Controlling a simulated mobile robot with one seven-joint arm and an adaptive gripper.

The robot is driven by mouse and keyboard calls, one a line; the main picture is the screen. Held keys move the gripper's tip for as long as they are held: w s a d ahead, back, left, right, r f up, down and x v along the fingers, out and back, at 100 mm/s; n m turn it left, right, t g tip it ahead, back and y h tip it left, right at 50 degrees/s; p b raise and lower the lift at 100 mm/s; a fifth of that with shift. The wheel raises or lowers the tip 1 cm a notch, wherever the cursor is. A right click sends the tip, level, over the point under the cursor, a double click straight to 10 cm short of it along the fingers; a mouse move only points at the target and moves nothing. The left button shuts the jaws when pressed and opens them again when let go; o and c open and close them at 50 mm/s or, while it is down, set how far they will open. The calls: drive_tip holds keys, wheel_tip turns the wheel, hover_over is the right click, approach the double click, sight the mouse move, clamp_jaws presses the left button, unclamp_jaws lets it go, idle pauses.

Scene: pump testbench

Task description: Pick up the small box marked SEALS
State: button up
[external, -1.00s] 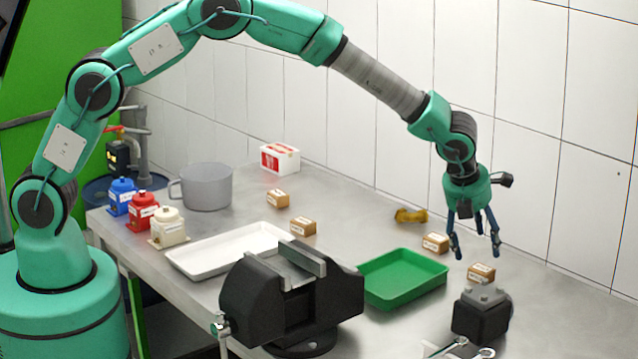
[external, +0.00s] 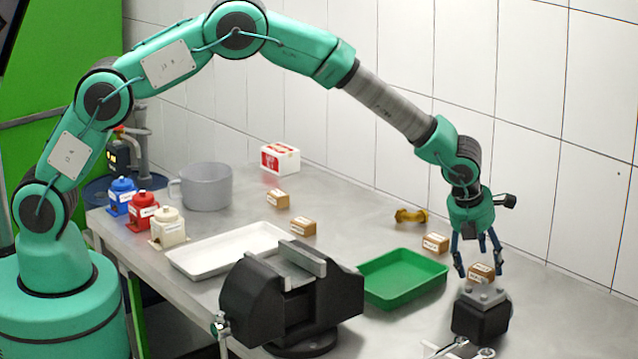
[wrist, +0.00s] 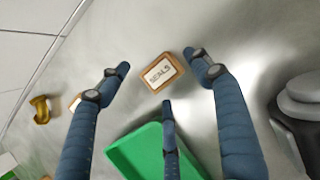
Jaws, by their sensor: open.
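The small box marked SEALS (wrist: 162,72) is brown with a white label, and lies on the metal table between my spread fingers in the wrist view. In the external view this box (external: 481,272) is behind the black block, right of the green tray, partly covered by my fingers. My gripper (external: 478,272) is open and points down just above the box. In the wrist view my three blue fingers (wrist: 160,80) are spread with nothing between them but the box lying below. I cannot tell that any finger touches it.
A green tray (external: 372,296) lies left of my gripper. A black block (external: 480,318) stands close in front of the box. Another small box (external: 435,243) and a yellow part (external: 410,216) lie behind. The black vise (external: 240,305) stands further left. The wall is behind.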

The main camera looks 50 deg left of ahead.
drive_tip(key=shift+x, duration=0.75)
drive_tip(key=c, duration=1.3)
